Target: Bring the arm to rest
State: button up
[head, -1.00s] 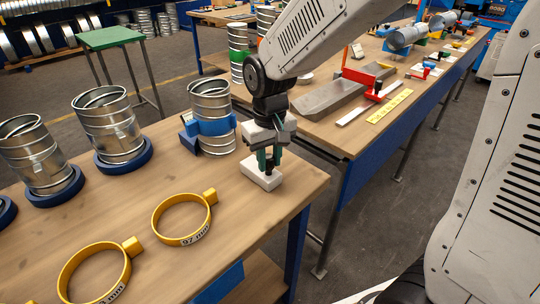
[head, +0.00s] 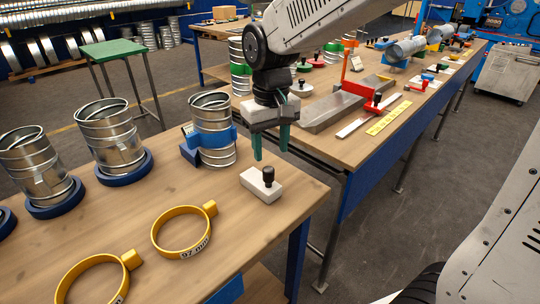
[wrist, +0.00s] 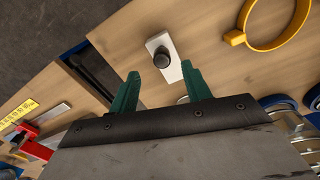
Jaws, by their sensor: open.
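My gripper (head: 271,148) hangs above the near table, its two green fingers apart and empty. A white block with a black knob (head: 262,184) stands on the table just below the fingertips, clear of them. In the wrist view the green fingers (wrist: 161,92) are spread, and the white block (wrist: 164,57) lies beyond them on the wood.
Two yellow rings (head: 184,232) (head: 97,281) lie at the table's front. Spiral duct pieces (head: 110,140) stand in blue bases at the left, and one in a blue clamp (head: 214,130) is beside my gripper. A second table (head: 340,148) is behind.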

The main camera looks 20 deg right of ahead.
dwell(0.4)
jog(key=s+d+r, duration=0.1)
jog(key=s+d, duration=0.2)
jog(key=s, duration=0.4)
jog(key=s+d+r+m+t, duration=0.1)
jog(key=s+d, duration=0.3)
jog(key=s, duration=0.3)
jog(key=s+d+r+m, duration=0.1)
jog(key=s+d, duration=0.2)
jog(key=s, duration=0.4)
jog(key=shift+d+r, duration=0.15)
jog(key=shift+d, duration=0.05)
jog(key=shift+c, duration=0.3)
